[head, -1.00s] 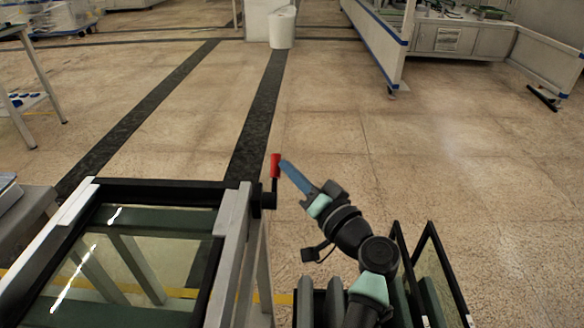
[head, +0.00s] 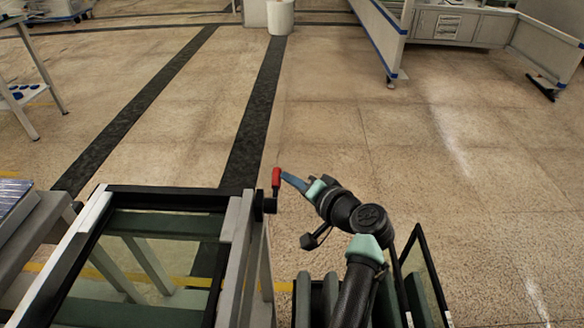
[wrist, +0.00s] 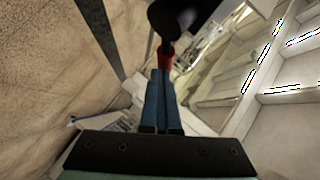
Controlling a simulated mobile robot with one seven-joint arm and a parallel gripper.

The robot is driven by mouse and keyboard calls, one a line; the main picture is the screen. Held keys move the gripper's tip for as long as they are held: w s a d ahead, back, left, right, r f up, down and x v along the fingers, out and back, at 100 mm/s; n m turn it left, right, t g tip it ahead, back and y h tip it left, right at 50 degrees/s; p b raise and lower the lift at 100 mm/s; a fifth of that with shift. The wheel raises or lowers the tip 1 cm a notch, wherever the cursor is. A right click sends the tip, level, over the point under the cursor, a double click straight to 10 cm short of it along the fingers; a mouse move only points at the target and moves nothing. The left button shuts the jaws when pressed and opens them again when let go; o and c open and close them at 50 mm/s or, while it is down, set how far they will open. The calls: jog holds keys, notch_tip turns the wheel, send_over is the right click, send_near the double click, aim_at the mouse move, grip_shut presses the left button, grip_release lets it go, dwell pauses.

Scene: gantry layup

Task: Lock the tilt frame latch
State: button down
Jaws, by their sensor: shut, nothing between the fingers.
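The tilt frame (head: 165,198) stands at the lower left in the head view, with a black-edged glass panel in it. Its latch is a red handle (head: 276,177) on a black pivot at the frame's right far corner, and the handle points up. My gripper (head: 287,178) is at the right of the red handle, with its blue fingers shut and their tips close to it. In the wrist view the blue fingers (wrist: 161,92) are together and the red handle (wrist: 165,58) shows just beyond their tips. I cannot tell whether they touch.
Dark-framed panels (head: 425,275) stand in a rack at the lower right. A bench (head: 25,225) is at the left edge. A white bin (head: 280,18) and a blue-edged partition (head: 375,35) are far off. The floor beyond the frame is clear.

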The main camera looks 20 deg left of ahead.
jog(key=shift+a, duration=0.1)
jog(key=shift+s+d+r+p, duration=0.25)
jog(key=shift+s+r+p, duration=0.1)
jog(key=shift+s+p, duration=0.35)
